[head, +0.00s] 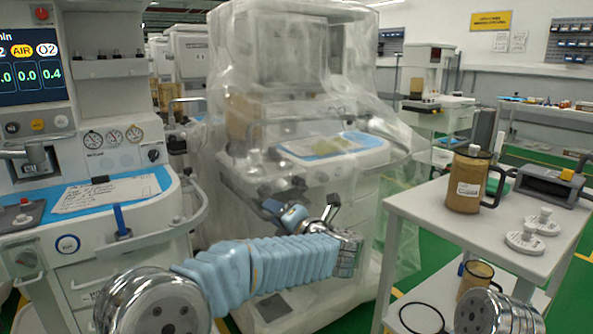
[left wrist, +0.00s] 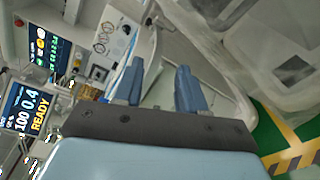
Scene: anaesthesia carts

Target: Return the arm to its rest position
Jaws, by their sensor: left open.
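My left arm (head: 255,270), in a pale blue ribbed sleeve, reaches in from the lower left of the head view and bends back at a chrome wrist. My left gripper (head: 285,213) hangs in front of the plastic-covered machine. In the left wrist view its two blue fingers (left wrist: 158,82) stand apart with nothing between them. My right gripper is out of view; only a chrome joint of mine shows at the lower right of the head view.
An anaesthesia machine (head: 90,215) with a screen stands close on the left. A plastic-wrapped machine (head: 300,110) stands behind my gripper. A white cart (head: 450,220) on the right carries a brown canister (head: 467,182) and two pale discs. Green floor shows between.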

